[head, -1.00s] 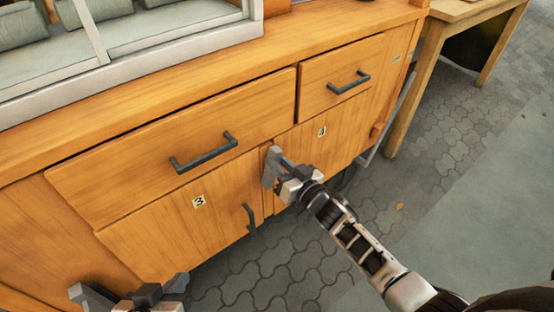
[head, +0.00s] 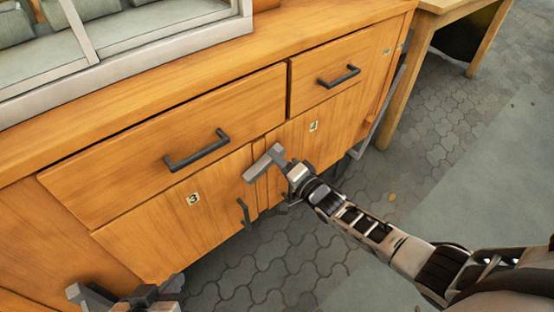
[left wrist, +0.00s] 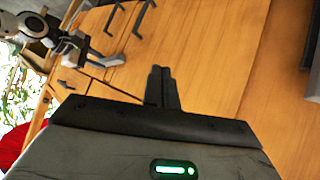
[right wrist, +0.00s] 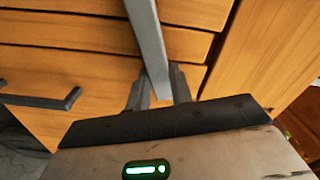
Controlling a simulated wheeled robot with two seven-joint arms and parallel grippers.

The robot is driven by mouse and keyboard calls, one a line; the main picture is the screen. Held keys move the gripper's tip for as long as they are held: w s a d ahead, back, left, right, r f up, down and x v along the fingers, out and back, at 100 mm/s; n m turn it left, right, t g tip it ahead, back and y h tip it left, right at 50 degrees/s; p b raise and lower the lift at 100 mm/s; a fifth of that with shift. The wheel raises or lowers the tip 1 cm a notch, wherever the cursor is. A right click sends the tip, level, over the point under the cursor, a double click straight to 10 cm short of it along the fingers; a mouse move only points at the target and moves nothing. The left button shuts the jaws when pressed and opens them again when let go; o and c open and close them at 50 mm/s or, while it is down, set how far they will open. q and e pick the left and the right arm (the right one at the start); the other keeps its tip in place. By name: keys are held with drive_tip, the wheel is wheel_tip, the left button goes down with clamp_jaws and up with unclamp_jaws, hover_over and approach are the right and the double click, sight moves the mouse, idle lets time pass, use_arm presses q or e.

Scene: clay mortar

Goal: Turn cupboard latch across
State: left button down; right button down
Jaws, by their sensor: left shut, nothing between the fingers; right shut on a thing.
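The latch (head: 263,163) is a grey bar at the top of the seam between cupboard door 3 (head: 165,225) and cupboard door 4 (head: 325,128). It lies slanted, its lower end reaching left over the edge of door 3. My right gripper (head: 285,164) is shut on the latch. In the right wrist view the latch (right wrist: 147,40) runs up from between the fingertips (right wrist: 160,92). My left gripper (head: 88,295) is low at the left, near the bottom of door 3, away from the latch. In the left wrist view its fingers (left wrist: 162,85) are shut and empty.
Drawers with dark handles (head: 197,150) (head: 339,76) sit above the doors. Door 3 has an upright dark handle (head: 243,212) below the latch. A wooden table (head: 405,85) stands at the right. The paved floor in front is clear.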

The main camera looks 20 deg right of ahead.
use_arm(q)
drive_tip(key=shift+w+d+r+t+b, duration=0.3)
drive_tip(key=shift+w+d+b, duration=0.15)
drive_tip(key=shift+b, duration=0.4)
use_arm(e)
drive_tip(key=m, duration=0.2)
drive_tip(key=f+m, duration=0.1)
drive_tip(key=m, duration=0.1)
drive_tip(key=shift+d+f, duration=0.15)
drive_tip(key=shift+f, duration=0.05)
use_arm(q)
drive_tip(key=shift+s+f, duration=0.1)
drive_tip(key=shift+s, duration=0.1)
use_arm(e)
drive_tip(key=c, duration=1.2)
unclamp_jaws()
drive_tip(key=shift+c, duration=0.2)
drive_tip(key=shift+s, duration=0.1)
